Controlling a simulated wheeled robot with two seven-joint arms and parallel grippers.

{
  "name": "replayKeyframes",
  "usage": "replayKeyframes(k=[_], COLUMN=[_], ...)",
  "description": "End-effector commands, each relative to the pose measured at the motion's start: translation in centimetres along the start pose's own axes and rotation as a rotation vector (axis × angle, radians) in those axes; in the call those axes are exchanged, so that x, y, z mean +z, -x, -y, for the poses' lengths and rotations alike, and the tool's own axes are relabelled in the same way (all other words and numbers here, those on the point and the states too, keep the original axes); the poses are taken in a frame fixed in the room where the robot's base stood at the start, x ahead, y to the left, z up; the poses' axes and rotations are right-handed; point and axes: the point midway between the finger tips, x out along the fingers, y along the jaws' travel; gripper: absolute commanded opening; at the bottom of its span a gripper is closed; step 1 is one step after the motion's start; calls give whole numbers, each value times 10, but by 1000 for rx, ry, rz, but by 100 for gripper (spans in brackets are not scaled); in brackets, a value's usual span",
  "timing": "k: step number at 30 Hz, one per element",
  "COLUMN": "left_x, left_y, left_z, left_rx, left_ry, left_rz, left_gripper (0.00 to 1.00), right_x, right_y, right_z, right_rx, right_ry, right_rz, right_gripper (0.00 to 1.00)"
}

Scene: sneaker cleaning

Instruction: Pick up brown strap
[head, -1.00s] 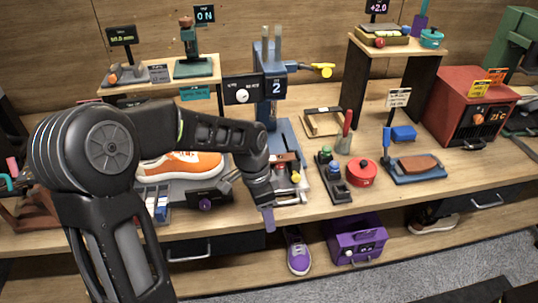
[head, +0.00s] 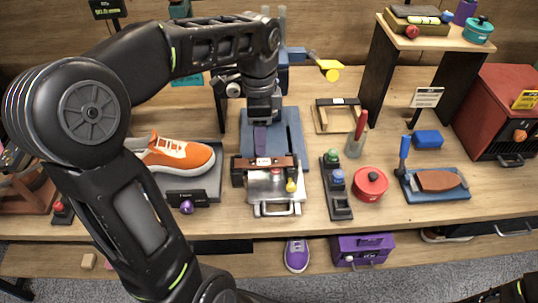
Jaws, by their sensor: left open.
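A brown strap (head: 281,163) lies across the top of a small silver plate fixture (head: 270,187) near the middle of the bench, with dark blocks at its ends. My left gripper (head: 261,140) points down just behind and above the strap, over the blue base of the press. It is open, and I see no object between its fingers; the fingers are seen nearly edge-on, so the gap is hard to make out. I cannot tell whether it touches the strap. My right gripper is not in view.
A yellow-tipped knob (head: 291,185) stands at the fixture's right. Beside it are a button box (head: 338,205) and a red pot (head: 370,184). A brown piece lies on a blue board (head: 455,192). An orange sneaker (head: 180,155) sits in a tray at left.

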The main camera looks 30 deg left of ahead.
Motion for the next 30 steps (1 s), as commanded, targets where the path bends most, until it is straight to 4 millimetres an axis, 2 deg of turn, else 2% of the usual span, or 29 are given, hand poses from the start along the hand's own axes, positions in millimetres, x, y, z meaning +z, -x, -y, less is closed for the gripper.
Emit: replayKeyframes(k=[5,12,23,26,30], left_x=[0,0,0,0,0], left_y=[-3,-25,-29,-38,-59], left_z=[0,0,0,-1,-2], left_rx=[1,2,1,3,5], left_ry=[0,0,1,2,0], left_rz=[0,1,0,0,2], left_gripper=[55,55,55,55,55], right_x=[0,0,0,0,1], right_y=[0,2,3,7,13], right_z=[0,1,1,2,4], right_rx=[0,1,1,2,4], right_ry=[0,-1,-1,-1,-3], right_rz=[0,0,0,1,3], right_gripper=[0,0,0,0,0])
